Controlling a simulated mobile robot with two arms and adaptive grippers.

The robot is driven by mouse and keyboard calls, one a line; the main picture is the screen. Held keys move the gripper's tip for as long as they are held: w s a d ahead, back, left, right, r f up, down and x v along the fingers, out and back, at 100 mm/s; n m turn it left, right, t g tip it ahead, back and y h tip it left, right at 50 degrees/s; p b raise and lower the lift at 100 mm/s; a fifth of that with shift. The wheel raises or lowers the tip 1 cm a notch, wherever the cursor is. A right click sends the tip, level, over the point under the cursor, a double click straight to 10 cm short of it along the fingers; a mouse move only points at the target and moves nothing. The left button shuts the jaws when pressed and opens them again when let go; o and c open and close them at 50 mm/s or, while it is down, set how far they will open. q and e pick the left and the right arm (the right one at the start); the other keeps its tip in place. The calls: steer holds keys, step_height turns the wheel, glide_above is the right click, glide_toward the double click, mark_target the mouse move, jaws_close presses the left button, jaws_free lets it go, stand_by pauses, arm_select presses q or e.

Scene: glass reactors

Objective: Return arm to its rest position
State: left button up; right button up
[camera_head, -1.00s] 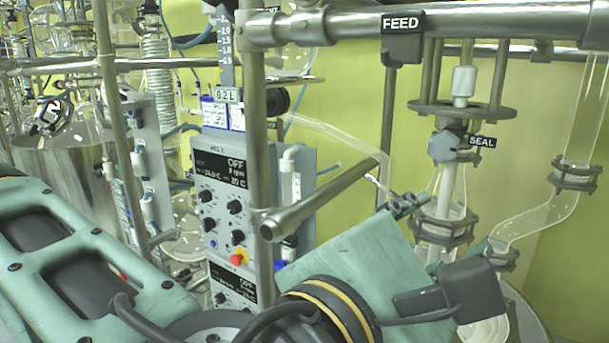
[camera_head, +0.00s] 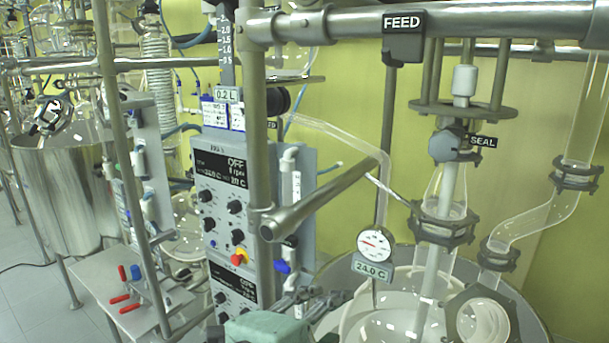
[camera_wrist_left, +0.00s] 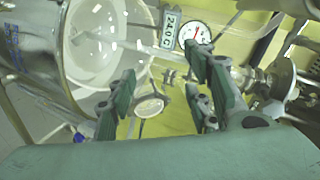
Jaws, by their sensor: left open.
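My left gripper (camera_head: 318,300) shows at the bottom of the head view, low in front of the control panel and the glass reactor. Its green fingers are spread apart in the left wrist view (camera_wrist_left: 163,95), with nothing between them. Only a green part of the gripper's housing and its dark finger links show in the head view. My right gripper is not in view.
A glass reactor (camera_head: 402,318) with a dial thermometer (camera_head: 374,243) stands just right of my gripper. A control panel (camera_head: 225,165) and a steel frame post (camera_head: 253,120) are close by. A steel vessel (camera_head: 65,195) and a low table (camera_head: 95,285) are at left.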

arm_select(q)
steer(key=s+a+f+n+g+y, duration=0.25)
steer(key=a+f+n, duration=0.3)
steer(key=f, duration=0.35)
steer(key=s+a+f+n+g+y, duration=0.1)
steer(key=s+a+f+n+y, duration=0.1)
steer(key=s+a+f+n, duration=0.45)
steer(key=s+a+f+n+g+y, duration=0.1)
steer(key=a+f+n+y, duration=0.3)
steer(key=f, duration=0.6)
steer(key=s+a+f+n+g, duration=0.4)
steer(key=s+a+f, duration=0.4)
steer(key=s+f, duration=0.15)
step_height(320, 180, down, 33)
steer(key=s+b, duration=0.2)
steer(key=b, duration=0.6)
steer(key=s+a+f+g+b, duration=0.1)
steer(key=s+f+b, duration=0.2)
steer(key=s+f, duration=0.5)
steer(key=s+a+f+g+b, duration=0.1)
steer(key=s+f+b, duration=0.2)
steer(key=s+f, duration=0.6)
step_height(320, 180, down, 5)
steer(key=shift+a, duration=0.2)
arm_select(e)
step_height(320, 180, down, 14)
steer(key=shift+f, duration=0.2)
